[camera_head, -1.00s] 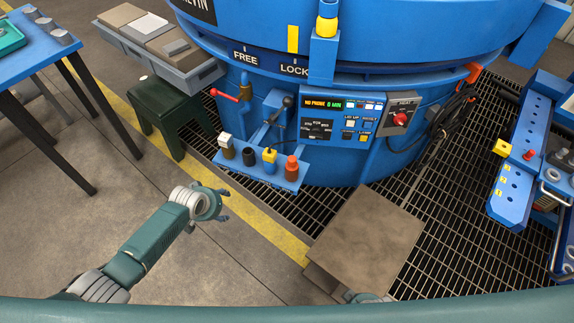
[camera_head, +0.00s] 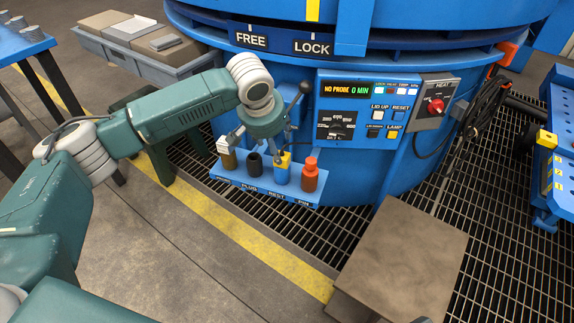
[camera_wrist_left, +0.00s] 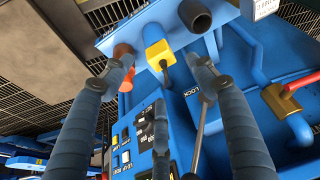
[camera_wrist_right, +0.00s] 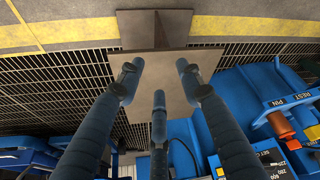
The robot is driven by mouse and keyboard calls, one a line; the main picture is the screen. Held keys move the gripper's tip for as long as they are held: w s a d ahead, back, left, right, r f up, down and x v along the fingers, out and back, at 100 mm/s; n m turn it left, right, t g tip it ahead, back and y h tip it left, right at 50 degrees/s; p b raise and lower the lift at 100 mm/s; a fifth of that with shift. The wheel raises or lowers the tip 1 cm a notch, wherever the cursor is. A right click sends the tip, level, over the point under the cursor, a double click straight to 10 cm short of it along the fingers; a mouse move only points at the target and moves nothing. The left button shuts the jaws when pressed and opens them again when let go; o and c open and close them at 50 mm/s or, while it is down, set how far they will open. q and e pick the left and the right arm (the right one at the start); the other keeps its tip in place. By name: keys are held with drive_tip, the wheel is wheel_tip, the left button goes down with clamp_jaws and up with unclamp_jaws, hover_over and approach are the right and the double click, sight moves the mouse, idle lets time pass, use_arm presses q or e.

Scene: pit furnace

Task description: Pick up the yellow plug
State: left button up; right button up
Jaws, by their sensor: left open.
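The yellow plug (camera_head: 285,160), a yellow block on a blue lower part, stands in the small blue shelf (camera_head: 232,178) on the furnace front. It also shows in the left wrist view (camera_wrist_left: 158,52). My right gripper (camera_wrist_right: 157,72) is open and empty above a brown plate (camera_wrist_right: 150,62).
A lever (camera_head: 300,95) rises close to my left gripper. The control panel (camera_head: 368,105) is to the right.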

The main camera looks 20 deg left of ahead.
sight(282, 155)
use_arm(q)
drive_tip(key=b+x, duration=0.1)
drive_tip(key=x, duration=0.2)
drive_tip(key=b+x, duration=0.1)
drive_tip(key=x, duration=0.2)
drive_tip(key=w+b+x, duration=0.1)
drive_tip(key=x, duration=0.2)
drive_tip(key=shift+d, duration=0.1)
drive_tip(key=shift+w+f, duration=0.15)
drive_tip(key=shift+f, duration=0.05)
drive_tip(key=c, duration=1.4)
use_arm(e)
drive_tip(key=w+a+r+t+y, duration=0.1)
drive_tip(key=w+a+r+t, duration=0.2)
drive_tip(key=w+r, duration=0.3)
drive_tip(key=w+a+r+t+y, duration=0.1)
drive_tip(key=w+a+r+t, duration=0.2)
drive_tip(key=w+r+t, duration=0.3)
drive_tip(key=w, duration=0.4)
drive_tip(key=shift+w+r+n+t+y, duration=0.3)
drive_tip(key=shift+r, duration=0.05)
use_arm(q)
drive_tip(key=shift+r, duration=0.15)
